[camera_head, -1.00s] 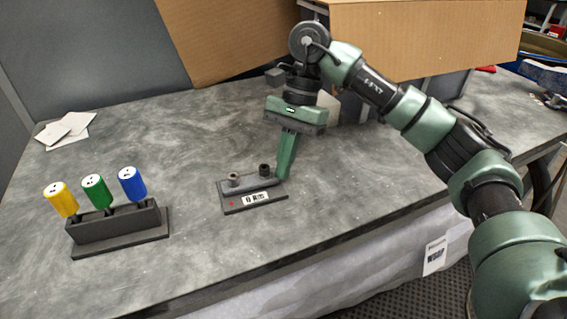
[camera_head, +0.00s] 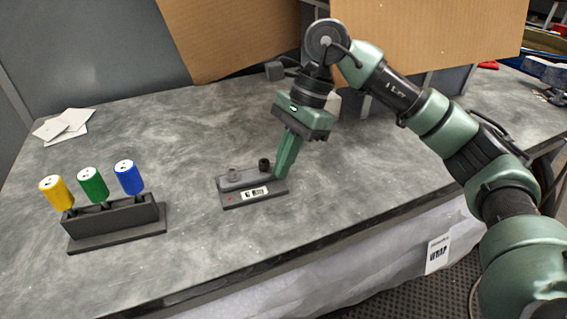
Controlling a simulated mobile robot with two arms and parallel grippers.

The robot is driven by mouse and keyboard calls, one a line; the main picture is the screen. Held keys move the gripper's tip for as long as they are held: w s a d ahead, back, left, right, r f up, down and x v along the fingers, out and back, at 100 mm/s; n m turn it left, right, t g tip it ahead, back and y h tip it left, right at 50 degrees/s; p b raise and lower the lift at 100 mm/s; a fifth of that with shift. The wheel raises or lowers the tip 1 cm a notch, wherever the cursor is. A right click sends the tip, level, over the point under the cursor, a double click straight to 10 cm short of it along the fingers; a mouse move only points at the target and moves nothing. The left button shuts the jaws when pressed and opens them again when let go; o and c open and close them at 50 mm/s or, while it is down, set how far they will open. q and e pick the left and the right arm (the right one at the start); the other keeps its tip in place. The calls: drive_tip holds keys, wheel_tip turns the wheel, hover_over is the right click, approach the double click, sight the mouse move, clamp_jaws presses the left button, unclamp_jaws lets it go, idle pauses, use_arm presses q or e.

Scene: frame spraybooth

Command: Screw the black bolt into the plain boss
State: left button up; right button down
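A dark plate (camera_head: 272,197) with a printed label and a small red mark lies on the table. A grey bar on it carries a grey, round boss (camera_head: 232,175) at the left and a darker, near-black cylinder (camera_head: 264,163) to its right. I cannot tell whether the darker one is a boss or the black bolt's head. My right gripper (camera_head: 280,175) points down, tilted, its green fingers at the bar's right end. The fingers overlap in this view, so their gap and anything between them are hidden. My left gripper is not in view.
A dark rack (camera_head: 118,218) at the left holds tools with yellow (camera_head: 57,193), green (camera_head: 93,185) and blue (camera_head: 129,178) handles. White sheets (camera_head: 62,126) lie at the back left. Cardboard (camera_head: 430,35) stands behind my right arm. The table between rack and plate is clear.

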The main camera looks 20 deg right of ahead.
drive_tip(key=shift+s+a+m+t, duration=0.15)
drive_tip(key=shift+m+t, duration=0.15)
drive_tip(key=shift+m, duration=0.4)
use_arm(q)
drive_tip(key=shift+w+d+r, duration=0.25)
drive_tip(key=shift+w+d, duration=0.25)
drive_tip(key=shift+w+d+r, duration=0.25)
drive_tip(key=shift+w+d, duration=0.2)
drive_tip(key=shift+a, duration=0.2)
